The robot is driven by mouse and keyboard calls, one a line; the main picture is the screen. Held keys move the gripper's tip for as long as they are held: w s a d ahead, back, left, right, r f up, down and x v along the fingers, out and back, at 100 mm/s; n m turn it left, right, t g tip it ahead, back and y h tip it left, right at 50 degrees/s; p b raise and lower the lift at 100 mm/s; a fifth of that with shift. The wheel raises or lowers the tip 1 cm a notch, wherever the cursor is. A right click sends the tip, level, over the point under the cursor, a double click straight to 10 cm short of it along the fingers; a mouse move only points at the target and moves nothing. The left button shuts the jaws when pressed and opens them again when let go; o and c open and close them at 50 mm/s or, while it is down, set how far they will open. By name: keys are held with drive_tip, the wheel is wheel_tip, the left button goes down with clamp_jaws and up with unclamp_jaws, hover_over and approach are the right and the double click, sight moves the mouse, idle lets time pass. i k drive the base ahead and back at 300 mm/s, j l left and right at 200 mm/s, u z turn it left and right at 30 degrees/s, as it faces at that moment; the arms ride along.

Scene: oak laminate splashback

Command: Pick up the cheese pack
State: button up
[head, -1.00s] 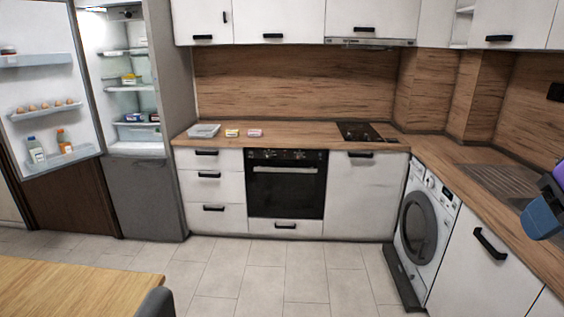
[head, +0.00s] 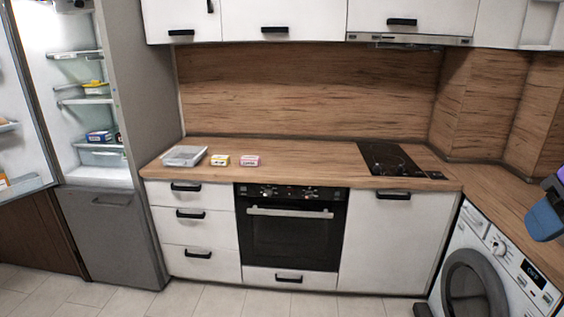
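Two small packs lie on the wooden counter (head: 310,158) above the oven. One is a yellow and white pack (head: 220,160). The other is a pink and white pack (head: 250,161), just to its right and apart from it. Their labels are too small to read, so I cannot tell for sure which is the cheese pack; the yellow one looks more like it. A blue and purple part of my arm shows at the right edge, far from both packs. My gripper's fingers are not in view.
A clear, pale container (head: 185,156) sits left of the packs. A dark hob (head: 390,160) lies to the right, with free counter between. The fridge (head: 108,178) stands open at left with packs inside. The oven (head: 290,233) is shut. Floor is clear before the cabinets.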

sight(216, 160)
drive_tip(key=i+j+u, duration=0.1)
drive_tip(key=i+u, duration=0.25)
drive_tip(key=i, duration=0.2)
drive_tip(key=i+u, duration=0.4)
drive_tip(key=i, duration=0.15)
drive_tip(key=i+l+u, duration=0.35)
drive_tip(key=i, duration=0.2)
drive_tip(key=i+j, duration=0.25)
drive_tip(key=i, duration=0.25)
drive_tip(key=i+j, duration=0.25)
drive_tip(key=i, duration=0.2)
drive_tip(key=i+j, duration=0.25)
drive_tip(key=i, duration=0.25)
